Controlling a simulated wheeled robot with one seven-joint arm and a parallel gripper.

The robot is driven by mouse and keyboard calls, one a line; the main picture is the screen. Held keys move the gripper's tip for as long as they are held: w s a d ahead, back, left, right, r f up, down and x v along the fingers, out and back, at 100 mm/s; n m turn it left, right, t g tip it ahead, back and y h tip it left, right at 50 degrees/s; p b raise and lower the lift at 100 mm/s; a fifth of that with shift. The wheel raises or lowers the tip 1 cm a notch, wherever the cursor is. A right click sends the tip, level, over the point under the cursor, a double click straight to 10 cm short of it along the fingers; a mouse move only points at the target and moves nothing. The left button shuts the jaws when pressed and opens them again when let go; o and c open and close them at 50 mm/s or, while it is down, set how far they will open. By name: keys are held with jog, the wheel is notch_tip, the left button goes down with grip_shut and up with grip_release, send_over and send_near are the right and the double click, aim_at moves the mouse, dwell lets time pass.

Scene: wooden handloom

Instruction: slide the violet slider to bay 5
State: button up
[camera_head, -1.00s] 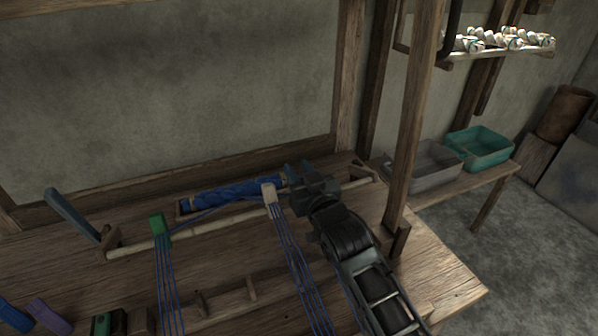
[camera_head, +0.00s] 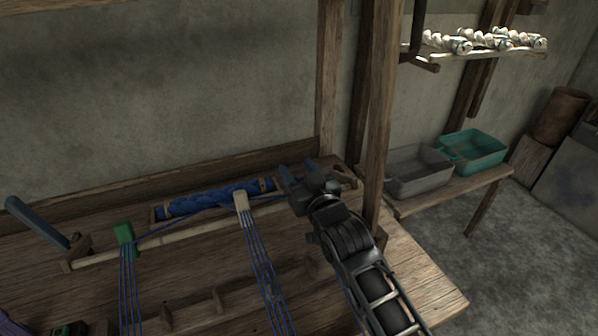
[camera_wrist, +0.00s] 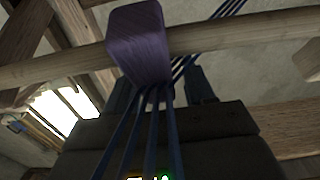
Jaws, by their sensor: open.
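The violet slider (camera_wrist: 138,42) sits on a wooden bar (camera_wrist: 225,38) in the wrist view, with blue threads running from it. My gripper (camera_wrist: 158,92) is open there, its dark fingers on either side of the threads close below the slider. I cannot tell whether they touch it. In the head view my gripper (camera_head: 299,172) is at the right part of the bar, and the violet slider cannot be made out there. A cream slider (camera_head: 241,202) and a green slider (camera_head: 123,235) sit farther left on the bar. No bay numbers are readable.
A blue cloth roll (camera_head: 215,198) lies in a tray behind the bar. A wooden post (camera_head: 381,120) stands just right of my arm. A blue-grey lever (camera_head: 38,222) rises at the left. Grey (camera_head: 420,172) and teal (camera_head: 472,152) bins stand on the bench at right.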

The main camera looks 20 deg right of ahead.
jog(key=s+b, duration=0.1)
jog(key=s, duration=0.6)
jog(key=shift+s, duration=0.4)
dwell(0.3)
